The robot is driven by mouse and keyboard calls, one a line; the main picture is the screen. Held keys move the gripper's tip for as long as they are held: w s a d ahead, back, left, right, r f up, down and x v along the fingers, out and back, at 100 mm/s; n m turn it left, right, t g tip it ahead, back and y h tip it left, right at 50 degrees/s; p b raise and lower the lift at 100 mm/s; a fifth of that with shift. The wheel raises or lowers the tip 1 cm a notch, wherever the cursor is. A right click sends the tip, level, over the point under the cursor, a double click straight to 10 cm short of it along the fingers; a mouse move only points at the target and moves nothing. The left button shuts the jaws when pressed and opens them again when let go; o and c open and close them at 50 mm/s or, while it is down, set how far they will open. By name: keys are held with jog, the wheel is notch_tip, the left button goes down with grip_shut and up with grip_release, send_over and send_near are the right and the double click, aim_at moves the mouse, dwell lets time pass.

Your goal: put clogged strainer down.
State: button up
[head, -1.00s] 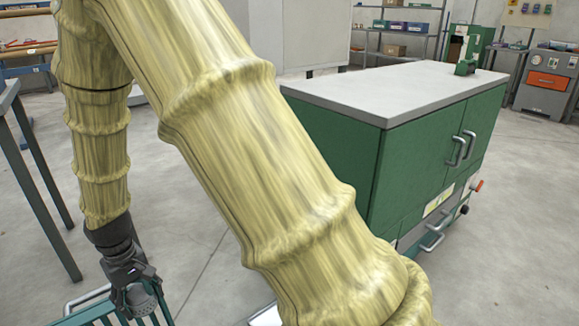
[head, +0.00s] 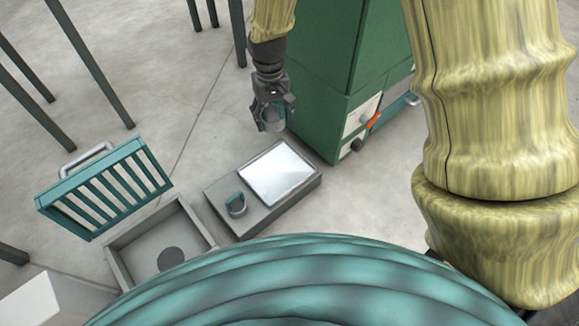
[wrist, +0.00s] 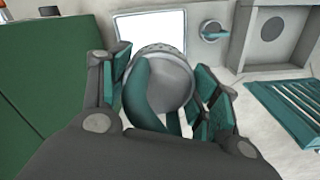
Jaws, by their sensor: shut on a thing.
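My gripper (head: 271,106) is shut on a strainer (wrist: 174,80), a grey cup with a rim and a teal handle. The strainer also shows between the fingers in the head view (head: 273,121). It hangs above the floor, beyond the grey box and beside the green cabinet, apart from both. I cannot tell from here whether its mesh is clogged. A bright white tray surface (head: 281,175) lies on the box's right part, empty.
An open grey basin (head: 130,235) with a dark round hole (head: 171,258) lies left of the box. A teal slatted grate (head: 107,188) with a grey handle stands raised behind it. The green cabinet (head: 318,100) stands close to my gripper. Dark legs rise at upper left.

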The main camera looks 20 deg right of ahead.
jog(key=s+f, duration=0.1)
jog(key=f, duration=0.4)
jog(key=s+f+m, duration=0.1)
jog(key=f, duration=0.4)
jog(key=s+f+m+p, duration=0.1)
jog(key=s+f, duration=0.1)
jog(key=f, duration=0.3)
jog(key=shift+a+f, duration=0.2)
jog(key=shift+f, duration=0.05)
jog(key=s+d+f+m, duration=0.1)
jog(key=s+f, duration=0.3)
jog(key=f, duration=0.2)
jog(key=s+f+m, duration=0.2)
jog(key=s+f, duration=0.1)
jog(key=f, duration=0.3)
jog(key=b, duration=0.5)
send_over(277, 173)
jog(key=shift+s+f, duration=0.2)
jog(key=shift+f, duration=0.8)
jog(key=shift+w+f+b, duration=0.25)
jog(key=shift+b, duration=0.25)
notch_tip(277, 173, down, 3)
jog(key=shift+f+b, duration=0.1)
jog(key=shift+b, duration=0.95)
jog(key=shift+s, duration=0.1)
